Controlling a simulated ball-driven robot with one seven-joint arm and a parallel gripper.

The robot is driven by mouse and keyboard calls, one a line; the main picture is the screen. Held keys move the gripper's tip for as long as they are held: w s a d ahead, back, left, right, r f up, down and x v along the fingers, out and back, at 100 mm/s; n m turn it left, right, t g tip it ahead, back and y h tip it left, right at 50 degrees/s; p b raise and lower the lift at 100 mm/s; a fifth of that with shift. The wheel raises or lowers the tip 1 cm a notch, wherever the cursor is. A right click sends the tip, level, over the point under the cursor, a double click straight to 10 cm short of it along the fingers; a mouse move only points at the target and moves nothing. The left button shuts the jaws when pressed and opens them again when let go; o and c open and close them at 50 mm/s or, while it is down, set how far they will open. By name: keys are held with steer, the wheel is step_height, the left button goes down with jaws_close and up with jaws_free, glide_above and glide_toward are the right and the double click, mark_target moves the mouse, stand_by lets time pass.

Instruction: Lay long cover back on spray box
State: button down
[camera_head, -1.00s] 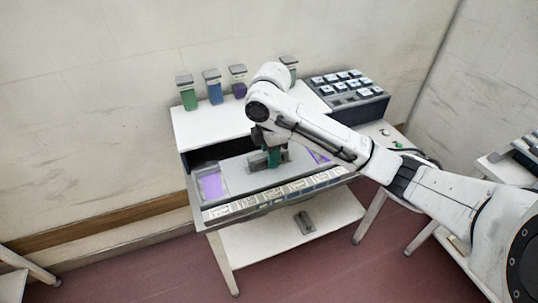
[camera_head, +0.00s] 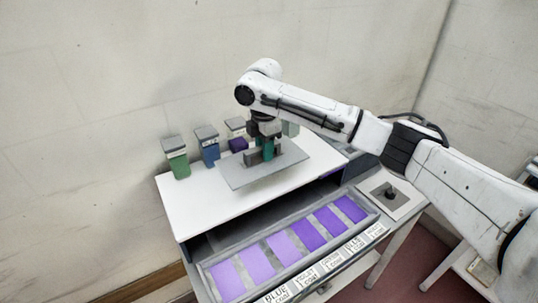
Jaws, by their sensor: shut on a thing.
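My gripper (camera_head: 265,148) is shut on the upright handle of a flat grey rectangular cover (camera_head: 244,174). The cover is over the white top of the cabinet; whether it touches the top I cannot tell. In front, a long open tray (camera_head: 320,270) holds a row of several purple panels (camera_head: 257,263), with printed labels along its front edge. I take this tray to be the spray box; its panels are uncovered.
A green bottle (camera_head: 176,160), a blue one (camera_head: 209,150) and a purple one (camera_head: 237,143) stand at the white top's (camera_head: 200,203) back edge. A square plate with a dark knob (camera_head: 389,193) lies right of the tray. The wall is close behind.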

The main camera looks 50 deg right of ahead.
mark_target(265, 166)
steer(key=shift+f+b, duration=1.95)
steer(key=shift+f, duration=1.15)
steer(key=shift+f+b, duration=0.25)
steer(key=shift+b, duration=0.05)
steer(key=c, duration=0.8)
jaws_free()
step_height(265, 166, up, 11)
steer(key=shift+f+b, duration=0.15)
steer(key=shift+b, duration=0.65)
